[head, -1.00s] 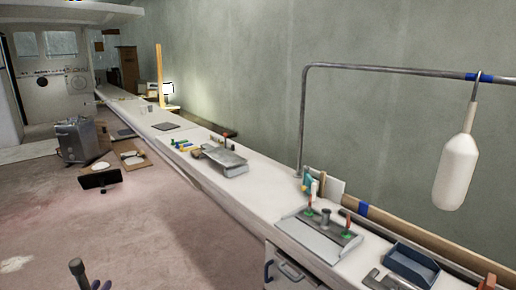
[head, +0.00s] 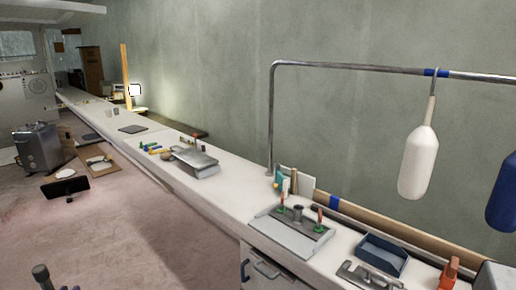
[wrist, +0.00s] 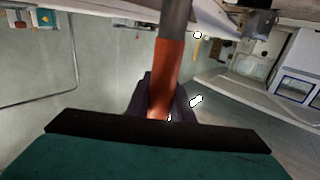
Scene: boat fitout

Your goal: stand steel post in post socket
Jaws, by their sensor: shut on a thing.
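My gripper (wrist: 160,100) shows in the wrist view, its dark fingers shut on the steel post (wrist: 176,18) at its orange-red section (wrist: 167,70). The post's grey end runs out of the top of the picture. In the head view, a short grey upright cylinder, which looks like the post socket (head: 298,211), stands on a sloped grey base plate (head: 285,238) on the bench. A red-and-green fitting stands on each side of it. The post is clear of this socket as far as I can tell; the wrist view does not show the socket.
The long white bench (head: 225,200) runs along the wall. A blue tray (head: 382,255), a grey metal bracket (head: 365,278) and an orange bottle (head: 449,273) are at its near end. A white fender (head: 418,163) hangs from a metal rail (head: 345,66).

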